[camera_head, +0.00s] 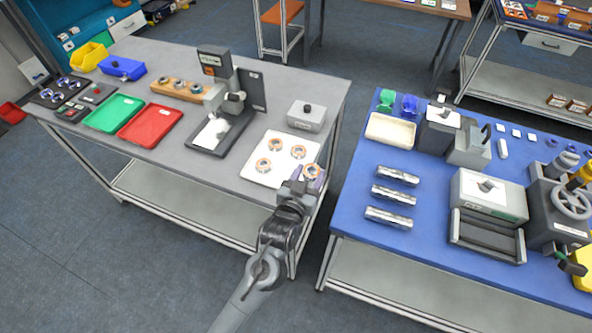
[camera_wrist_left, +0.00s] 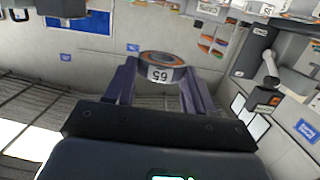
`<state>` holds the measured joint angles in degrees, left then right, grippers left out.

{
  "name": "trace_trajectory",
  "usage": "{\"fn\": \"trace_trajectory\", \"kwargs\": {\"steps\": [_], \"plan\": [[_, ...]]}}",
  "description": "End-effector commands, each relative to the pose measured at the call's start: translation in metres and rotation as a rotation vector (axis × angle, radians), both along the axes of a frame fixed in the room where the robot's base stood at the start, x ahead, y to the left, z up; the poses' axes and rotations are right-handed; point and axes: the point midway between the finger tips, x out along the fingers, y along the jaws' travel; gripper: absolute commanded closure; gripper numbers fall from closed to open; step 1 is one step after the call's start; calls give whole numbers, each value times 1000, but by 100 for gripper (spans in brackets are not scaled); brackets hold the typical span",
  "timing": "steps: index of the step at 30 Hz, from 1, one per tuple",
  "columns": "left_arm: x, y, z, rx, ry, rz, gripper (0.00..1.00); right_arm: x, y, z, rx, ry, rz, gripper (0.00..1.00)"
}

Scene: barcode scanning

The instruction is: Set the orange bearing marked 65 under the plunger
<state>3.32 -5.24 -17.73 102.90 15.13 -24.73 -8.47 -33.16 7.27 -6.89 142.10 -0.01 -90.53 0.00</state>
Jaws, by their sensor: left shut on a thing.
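My left gripper (camera_head: 304,183) is shut on the orange bearing marked 65 (camera_head: 312,171), above the right front corner of the white board. In the left wrist view the bearing (camera_wrist_left: 162,66) sits between the two fingers, its 65 label facing the camera. The grey test stand (camera_head: 222,92) with the plunger is on the grey table, left of and behind the gripper, with a pale plate (camera_head: 211,132) on its dark base. The stand appears to show at the right of the left wrist view too. My right gripper is not in view.
The white board (camera_head: 262,181) carries several other orange bearings. A grey box with a black knob (camera_head: 306,116) stands behind it. Red (camera_head: 151,125) and green (camera_head: 113,113) trays and a wooden rack (camera_head: 180,87) lie left of the stand. A blue table (camera_head: 352,215) stands to the right.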

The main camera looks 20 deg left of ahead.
Motion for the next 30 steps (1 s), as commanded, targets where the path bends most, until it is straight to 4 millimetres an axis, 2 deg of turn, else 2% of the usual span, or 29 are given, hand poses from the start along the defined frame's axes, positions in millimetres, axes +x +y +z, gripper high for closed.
{"fn": "trace_trajectory", "kwargs": {"steps": [6, 11, 15, 18, 20, 24, 26, 30], "plan": [[-10, -17, 10, 0, 0, 0, 81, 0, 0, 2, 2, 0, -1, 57], [-21, -17, -9, 3, 5, 3, 81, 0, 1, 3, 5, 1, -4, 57], [-42, 3, -41, 5, 7, 18, 81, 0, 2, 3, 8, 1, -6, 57], [-65, 30, -55, 5, 5, 37, 81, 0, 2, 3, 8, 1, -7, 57], [-79, 47, -56, 5, 3, 48, 81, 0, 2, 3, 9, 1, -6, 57], [-110, 83, -42, 4, -2, 67, 81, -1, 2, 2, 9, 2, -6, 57], [-118, 92, -30, 3, -4, 72, 81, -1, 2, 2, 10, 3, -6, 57], [-126, 105, 12, -1, -10, 81, 81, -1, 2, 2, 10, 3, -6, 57]]}}
